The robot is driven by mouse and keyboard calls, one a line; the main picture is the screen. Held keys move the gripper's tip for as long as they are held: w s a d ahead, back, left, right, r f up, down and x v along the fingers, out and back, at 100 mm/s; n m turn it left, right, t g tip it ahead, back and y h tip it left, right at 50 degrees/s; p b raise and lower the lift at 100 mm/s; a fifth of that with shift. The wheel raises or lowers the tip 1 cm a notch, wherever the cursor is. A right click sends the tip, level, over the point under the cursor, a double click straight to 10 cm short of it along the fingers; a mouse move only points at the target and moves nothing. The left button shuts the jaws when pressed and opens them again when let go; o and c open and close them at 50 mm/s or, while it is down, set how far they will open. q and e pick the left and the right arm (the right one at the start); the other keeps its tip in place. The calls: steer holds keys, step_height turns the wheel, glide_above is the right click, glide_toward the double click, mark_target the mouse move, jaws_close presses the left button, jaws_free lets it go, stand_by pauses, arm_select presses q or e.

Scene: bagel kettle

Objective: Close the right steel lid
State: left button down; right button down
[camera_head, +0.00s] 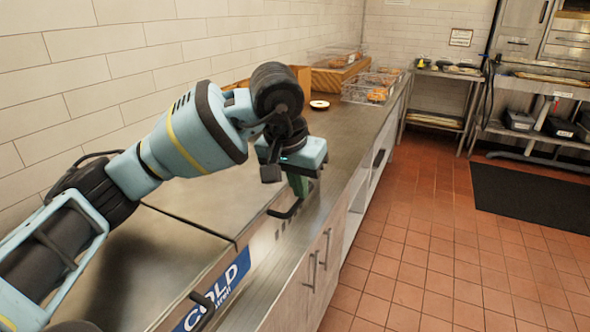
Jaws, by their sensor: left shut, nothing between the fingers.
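The right steel lid (210,203) is the farther of two flat metal lids on the cold unit and looks level with the counter top. Its black bar handle (288,210) is at the front edge. My left gripper (299,188) hangs over that front edge, fingers down, just above and beside the handle. Its green fingers are shut with nothing between them. I cannot tell whether they touch the lid or handle. My left arm hides part of the lid's far side. My right gripper is out of view.
The left steel lid (125,265) lies flat nearer me, with its own black handle (203,300).

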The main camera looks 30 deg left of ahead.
arm_select(q)
steer(key=shift+w+f, duration=0.2)
steer(key=shift+f, duration=0.6)
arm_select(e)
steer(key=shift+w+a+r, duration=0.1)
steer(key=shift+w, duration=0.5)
arm_select(q)
steer(key=shift+s, duration=0.1)
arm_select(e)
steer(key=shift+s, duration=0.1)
arm_select(q)
steer(key=shift+r, duration=0.55)
steer(key=v, duration=0.8)
steer(key=shift+d, duration=0.1)
